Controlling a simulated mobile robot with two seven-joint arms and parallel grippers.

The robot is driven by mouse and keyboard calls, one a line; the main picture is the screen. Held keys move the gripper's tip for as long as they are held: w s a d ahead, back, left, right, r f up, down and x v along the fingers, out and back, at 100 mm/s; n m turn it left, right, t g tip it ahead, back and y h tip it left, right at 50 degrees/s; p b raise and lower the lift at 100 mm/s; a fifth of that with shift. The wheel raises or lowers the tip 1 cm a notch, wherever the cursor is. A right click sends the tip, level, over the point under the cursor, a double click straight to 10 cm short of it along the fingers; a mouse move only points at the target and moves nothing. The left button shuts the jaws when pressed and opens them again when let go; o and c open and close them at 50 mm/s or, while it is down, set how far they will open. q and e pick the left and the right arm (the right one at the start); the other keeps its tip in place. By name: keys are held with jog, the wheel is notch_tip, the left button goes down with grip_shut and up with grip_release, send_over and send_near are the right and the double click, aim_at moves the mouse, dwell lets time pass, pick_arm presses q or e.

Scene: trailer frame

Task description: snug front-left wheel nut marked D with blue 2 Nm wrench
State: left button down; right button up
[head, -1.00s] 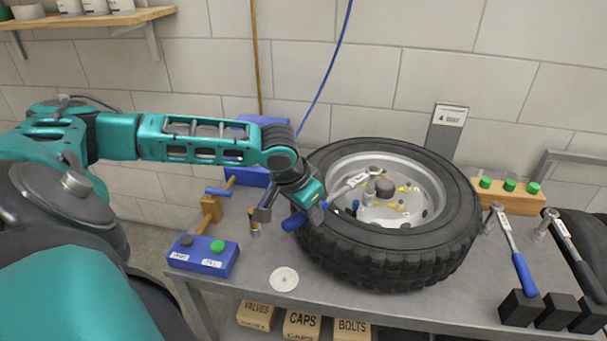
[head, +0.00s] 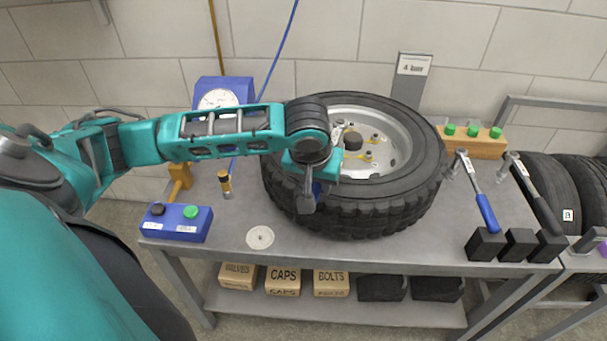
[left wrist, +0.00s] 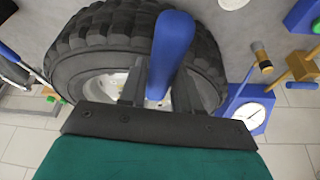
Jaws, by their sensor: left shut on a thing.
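My left gripper (head: 308,195) is over the near-left sidewall of the tyre (head: 400,195), shut on the handle of a blue wrench. In the left wrist view that blue handle (left wrist: 172,50) stands between the two fingers. The wrench's silver head (head: 338,131) reaches over the left side of the wheel's pale rim (head: 400,135), by the nuts. Several nuts with yellow marks (head: 368,156) show around the hub. Their letters are too small to read, and I cannot tell which nut the wrench head is on. My right gripper is not in view.
Another blue-handled wrench (head: 483,205) and a black-handled one (head: 535,195) lean in black holders at right. A wooden block with green caps (head: 470,143) stands behind. A blue button box (head: 177,222) and a white disc (head: 260,237) are at left on the grey bench (head: 330,255).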

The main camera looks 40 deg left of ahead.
pick_arm(q)
jog(key=w+d+n+g+y, duration=0.1)
jog(key=w+d+n, duration=0.4)
jog(key=d, duration=0.3)
jog(key=shift+w+d+n+y, duration=0.2)
jog(key=shift+w+n+y, duration=0.1)
jog(key=shift+w, duration=0.15)
dwell(0.3)
jog(key=shift+s+a+m, duration=0.9)
jog(key=shift+s+a, duration=0.25)
jog(key=shift+a, duration=0.05)
jog(key=shift+s, duration=0.1)
jog(key=shift+w+d+n, duration=0.8)
jog(key=shift+w+d, duration=0.25)
